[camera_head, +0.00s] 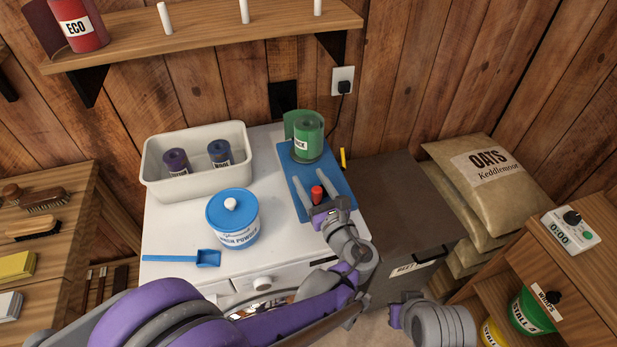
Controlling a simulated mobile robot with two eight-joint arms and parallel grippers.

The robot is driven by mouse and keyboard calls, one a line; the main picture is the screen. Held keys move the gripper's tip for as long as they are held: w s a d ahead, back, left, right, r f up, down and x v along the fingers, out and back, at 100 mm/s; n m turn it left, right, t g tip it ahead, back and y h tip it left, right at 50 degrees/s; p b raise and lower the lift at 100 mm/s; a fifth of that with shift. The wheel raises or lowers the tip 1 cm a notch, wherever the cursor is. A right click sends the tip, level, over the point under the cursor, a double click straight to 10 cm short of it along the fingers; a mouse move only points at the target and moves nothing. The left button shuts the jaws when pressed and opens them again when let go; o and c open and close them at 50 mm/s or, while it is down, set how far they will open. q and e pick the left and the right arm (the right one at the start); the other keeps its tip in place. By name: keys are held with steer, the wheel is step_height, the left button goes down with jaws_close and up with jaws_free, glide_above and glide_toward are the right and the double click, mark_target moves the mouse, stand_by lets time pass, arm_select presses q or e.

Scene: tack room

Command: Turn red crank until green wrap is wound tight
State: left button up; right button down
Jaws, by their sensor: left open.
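The green wrap (307,136) stands upright as a roll at the far end of the blue winder board (333,171), with a loose flap at its left. The red crank knob (317,193) stands near the board's front end. My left gripper (317,195) is open, with its two fingers on either side of the red knob. I cannot tell whether the fingers touch it. My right gripper (398,316) is low, in front of the dark cabinet and away from the board; its fingers do not show clearly.
A wooden shelf (215,30) overhangs behind. Oats sacks (470,194) and a timer (570,228) are at right.

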arm_select(q)
steer(key=shift+s, duration=0.1)
steer(key=shift+d, duration=0.1)
steer(key=shift+c, duration=0.8)
jaws_close()
